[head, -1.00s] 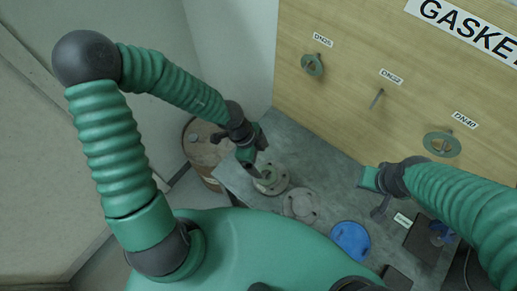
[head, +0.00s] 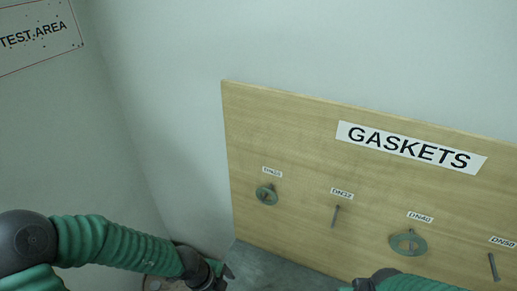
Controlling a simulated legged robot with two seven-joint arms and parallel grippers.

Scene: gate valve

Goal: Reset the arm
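My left arm comes in at the lower left, and its gripper (head: 222,272) is low in the head view, left of the wooden gasket board and in front of the grey wall. Its fingers look parted, with nothing seen between them. My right arm shows only as a green piece at the bottom edge, below the DN40 gasket. Its gripper is at or below the frame edge, and its fingers cannot be made out. The valve parts seen earlier on the bench are out of view.
A wooden gasket board (head: 300,150) stands against the wall. A DN25 ring (head: 267,195) and a DN40 ring (head: 408,243) hang on it. The DN32 peg (head: 336,216) and DN50 peg (head: 493,266) are bare. A strip of grey bench (head: 265,268) shows below.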

